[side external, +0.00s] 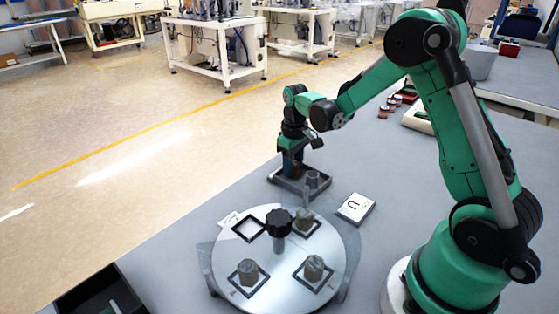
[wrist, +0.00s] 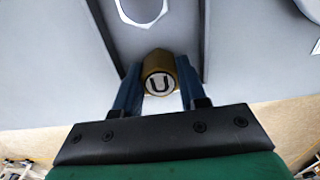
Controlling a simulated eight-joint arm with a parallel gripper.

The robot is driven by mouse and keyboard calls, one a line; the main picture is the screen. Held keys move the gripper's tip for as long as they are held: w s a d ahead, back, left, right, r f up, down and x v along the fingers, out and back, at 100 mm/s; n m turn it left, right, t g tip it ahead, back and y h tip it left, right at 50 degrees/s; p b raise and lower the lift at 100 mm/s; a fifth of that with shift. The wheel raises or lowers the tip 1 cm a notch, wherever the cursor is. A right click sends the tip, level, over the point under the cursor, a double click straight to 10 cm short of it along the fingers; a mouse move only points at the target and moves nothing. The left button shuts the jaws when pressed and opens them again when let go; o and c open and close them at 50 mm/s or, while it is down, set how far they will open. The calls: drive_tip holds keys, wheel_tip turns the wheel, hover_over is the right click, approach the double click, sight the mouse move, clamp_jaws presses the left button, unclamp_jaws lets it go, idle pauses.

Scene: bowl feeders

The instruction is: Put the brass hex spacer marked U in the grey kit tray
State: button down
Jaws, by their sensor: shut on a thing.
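The brass hex spacer marked U (wrist: 158,78) is between the two blue fingers of my gripper (wrist: 160,98) in the wrist view, its letter facing the camera. In the side view my gripper (side external: 292,169) points down at the grey kit tray (side external: 284,187), with its fingertips over or inside the tray's left part. My gripper is shut on the spacer. Whether the spacer touches the tray floor cannot be told. A grey hex piece (side external: 312,180) stands at the tray's right side, and a pale hex shape (wrist: 141,8) shows at the top of the wrist view.
A round silver plate (side external: 279,268) with a black knob (side external: 279,218) stands in front of the tray. It carries several hex spacers, one at the left (side external: 248,271), and one empty square outline (side external: 248,229). A white card marked U (side external: 355,207) lies right of the tray.

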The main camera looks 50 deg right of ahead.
drive_tip(key=shift+f, duration=0.1)
drive_tip(key=shift+c, duration=2.4)
unclamp_jaws()
wheel_tip(320, 180, up, 11)
drive_tip(key=s+a+t, duration=0.2)
drive_tip(key=s+a, duration=0.1)
drive_tip(key=s+a+r+t, duration=0.1)
drive_tip(key=s+a+t, duration=0.1)
drive_tip(key=s+a, duration=0.1)
drive_tip(key=s+a+r+t, duration=0.1)
drive_tip(key=s+a+t, duration=0.1)
drive_tip(key=a, duration=0.3)
drive_tip(key=shift+s+t, duration=0.3)
drive_tip(key=shift+s, duration=0.15)
drive_tip(key=shift+s+a+f+t, duration=0.25)
drive_tip(key=shift+s+t, duration=0.05)
